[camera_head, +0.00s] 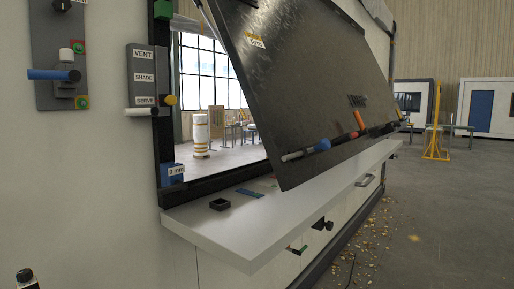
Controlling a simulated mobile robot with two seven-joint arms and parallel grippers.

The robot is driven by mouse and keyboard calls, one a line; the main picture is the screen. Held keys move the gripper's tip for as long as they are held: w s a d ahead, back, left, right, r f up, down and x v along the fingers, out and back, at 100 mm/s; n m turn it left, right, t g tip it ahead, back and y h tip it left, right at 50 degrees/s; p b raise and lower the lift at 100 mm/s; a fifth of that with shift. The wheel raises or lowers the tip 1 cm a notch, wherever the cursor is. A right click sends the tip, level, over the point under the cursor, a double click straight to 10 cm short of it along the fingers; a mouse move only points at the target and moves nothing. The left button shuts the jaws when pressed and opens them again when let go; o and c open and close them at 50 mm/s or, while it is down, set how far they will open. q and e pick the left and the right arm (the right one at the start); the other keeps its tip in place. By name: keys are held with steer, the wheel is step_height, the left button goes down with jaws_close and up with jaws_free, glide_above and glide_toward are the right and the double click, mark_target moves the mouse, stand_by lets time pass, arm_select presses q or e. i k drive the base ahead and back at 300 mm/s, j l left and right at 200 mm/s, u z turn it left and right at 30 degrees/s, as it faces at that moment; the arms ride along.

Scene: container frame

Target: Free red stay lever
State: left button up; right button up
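A dark hatch panel (300,85) hangs tilted over the opening in the white container wall. An orange-red lever-like piece (360,120) sits farther right near that edge. It is the reddest lever-like part on the panel, but I cannot tell for sure that it is the stay lever. A thin strut (200,6) shows at the panel's top left; its ends are not clear. Neither of my grippers shows clearly in the head view.
A white shelf (225,233) juts out below the opening, with a small black tray (220,204) on it. A grey VENT/SHADE/SERVE box (143,75) and a control plate with a blue handle (54,75) are on the left wall.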

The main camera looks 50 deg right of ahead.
mark_target(348, 137)
steer(key=z, duration=2.2)
steer(key=i+l+z, duration=0.1)
steer(key=l, duration=0.25)
steer(key=i+l+z, duration=0.15)
steer(key=l, duration=0.2)
